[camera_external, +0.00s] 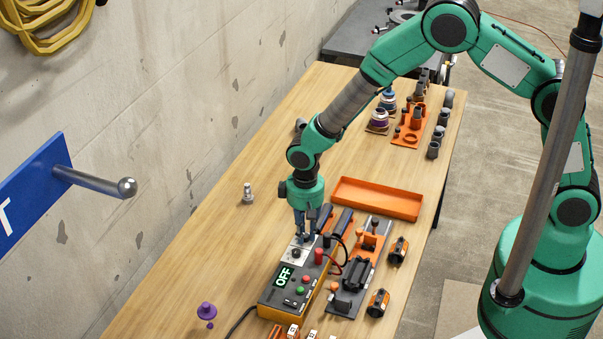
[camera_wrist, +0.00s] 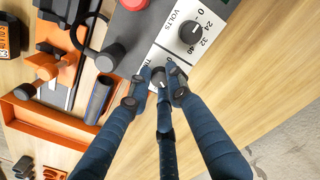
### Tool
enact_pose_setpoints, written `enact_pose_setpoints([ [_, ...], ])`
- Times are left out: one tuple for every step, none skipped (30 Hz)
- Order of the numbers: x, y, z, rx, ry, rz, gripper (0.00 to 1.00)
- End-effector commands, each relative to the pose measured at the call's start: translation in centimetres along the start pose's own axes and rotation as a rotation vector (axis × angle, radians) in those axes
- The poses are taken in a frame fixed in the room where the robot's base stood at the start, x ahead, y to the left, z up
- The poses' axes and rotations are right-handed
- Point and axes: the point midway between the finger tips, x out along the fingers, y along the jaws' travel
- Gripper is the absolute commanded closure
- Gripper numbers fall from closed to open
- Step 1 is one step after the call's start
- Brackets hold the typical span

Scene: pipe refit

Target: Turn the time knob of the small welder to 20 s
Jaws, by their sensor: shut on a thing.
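The small welder (camera_external: 270,299) is a dark box on the wooden table, with a lit display reading OFF and red and green buttons. Its white dial plate shows in the wrist view, with the VOLTS knob (camera_wrist: 191,33) and its scale. Beside that, next to a partly covered label starting with T, is the time knob (camera_wrist: 158,74). My gripper (camera_external: 304,237) reaches down over the far end of the welder. In the wrist view my gripper (camera_wrist: 157,80) has its three fingers shut around the time knob. The fingers hide its pointer and most of its scale, so its setting cannot be read.
A clamp fixture (camera_external: 346,301) stands right of the welder, with red and black leads close to my gripper. An empty orange tray (camera_external: 376,211) lies behind it. A silver fitting (camera_external: 248,194) and purple part (camera_external: 206,311) stand left. Table left of the welder is mostly clear.

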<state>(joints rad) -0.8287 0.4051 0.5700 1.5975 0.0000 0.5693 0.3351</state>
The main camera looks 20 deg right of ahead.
Motion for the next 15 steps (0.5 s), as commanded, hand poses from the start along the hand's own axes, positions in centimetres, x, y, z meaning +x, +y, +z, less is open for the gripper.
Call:
enact_pose_setpoints([
  [-0.04, -0.04, -0.05, 0.004, 0.001, -0.001, 1.00],
  [-0.04, -0.04, -0.05, 0.006, 0.001, -0.001, 1.00],
  [-0.04, -0.04, -0.05, 0.008, 0.001, -0.001, 1.00],
  [-0.04, -0.04, -0.05, 0.008, 0.001, -0.001, 1.00],
  [-0.03, -0.04, -0.05, 0.009, 0.001, -0.001, 1.00],
  [-0.04, -0.04, -0.06, 0.009, 0.001, -0.001, 1.00],
  [-0.04, -0.04, -0.06, 0.008, 0.001, -0.001, 1.00],
  [-0.04, -0.04, -0.06, 0.008, 0.001, -0.001, 1.00],
  [-0.04, -0.04, -0.06, 0.008, 0.001, -0.001, 1.00],
  [-0.04, -0.04, -0.06, 0.008, 0.001, -0.001, 1.00],
  [-0.04, -0.04, -0.06, 0.008, 0.001, -0.001, 1.00],
  [-0.04, -0.04, -0.06, 0.007, 0.001, -0.001, 0.79],
  [-0.04, -0.04, -0.07, 0.007, 0.001, -0.001, 0.73],
  [-0.04, -0.04, -0.07, 0.007, 0.001, -0.001, 0.67],
  [-0.04, -0.04, -0.06, 0.007, 0.001, -0.001, 0.62],
])
